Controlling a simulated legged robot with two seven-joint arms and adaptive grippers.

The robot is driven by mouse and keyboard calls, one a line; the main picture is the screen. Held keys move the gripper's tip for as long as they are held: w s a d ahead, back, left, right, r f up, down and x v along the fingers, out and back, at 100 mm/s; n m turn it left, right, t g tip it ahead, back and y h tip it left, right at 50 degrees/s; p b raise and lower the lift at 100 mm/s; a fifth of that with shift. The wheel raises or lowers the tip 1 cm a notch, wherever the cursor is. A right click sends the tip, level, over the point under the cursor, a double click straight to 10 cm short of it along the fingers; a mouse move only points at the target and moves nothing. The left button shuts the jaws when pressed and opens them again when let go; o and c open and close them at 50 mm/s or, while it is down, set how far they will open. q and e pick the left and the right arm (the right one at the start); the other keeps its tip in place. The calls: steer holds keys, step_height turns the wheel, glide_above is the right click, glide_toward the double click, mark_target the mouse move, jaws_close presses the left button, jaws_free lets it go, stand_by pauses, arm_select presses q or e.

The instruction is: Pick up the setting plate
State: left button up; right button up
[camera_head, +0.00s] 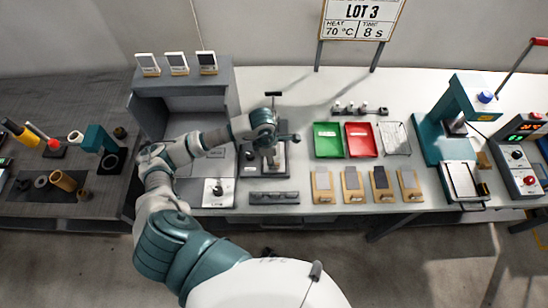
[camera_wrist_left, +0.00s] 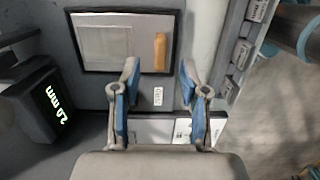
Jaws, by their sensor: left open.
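My left gripper (camera_head: 268,150) hangs over the dark-edged grey stand (camera_head: 248,170) in the middle of the bench. In the wrist view its two blue-padded fingers (camera_wrist_left: 160,98) are apart, with nothing held between them. Beyond the fingertips lies a dark-framed plate (camera_wrist_left: 90,63) with a pale square and a tan strip (camera_wrist_left: 160,52). A small white label (camera_wrist_left: 158,96) shows between the fingers. A pale printed plate (camera_wrist_left: 150,130) lies partly hidden behind the fingers. I cannot tell for sure which of these is the setting plate. My right gripper is out of view.
A display (camera_wrist_left: 45,105) reading 2.0 mm stands left in the wrist view. A dark rack (camera_head: 274,198) lies at the bench's front edge. Green (camera_head: 328,141) and red (camera_head: 361,140) trays and several tan-based blocks (camera_head: 322,187) stand to the right. A teal press (camera_head: 440,135) stands beyond.

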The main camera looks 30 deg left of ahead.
arm_select(q)
steer(key=shift+f, duration=0.65)
steer(key=f, duration=0.2)
steer(key=shift+w+f, duration=0.2)
steer(key=shift+f, duration=0.15)
steer(key=shift+d+f, duration=0.25)
steer(key=shift+f, duration=0.05)
steer(key=shift+d, duration=0.4)
steer(key=shift+a, duration=0.1)
steer(key=c, duration=0.8)
steer(key=shift+a+f, duration=0.1)
steer(key=shift+a, duration=0.25)
jaws_close()
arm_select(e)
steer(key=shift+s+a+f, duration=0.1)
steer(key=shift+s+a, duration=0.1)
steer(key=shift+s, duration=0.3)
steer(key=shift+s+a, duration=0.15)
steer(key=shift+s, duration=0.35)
arm_select(q)
steer(key=shift+d, duration=0.1)
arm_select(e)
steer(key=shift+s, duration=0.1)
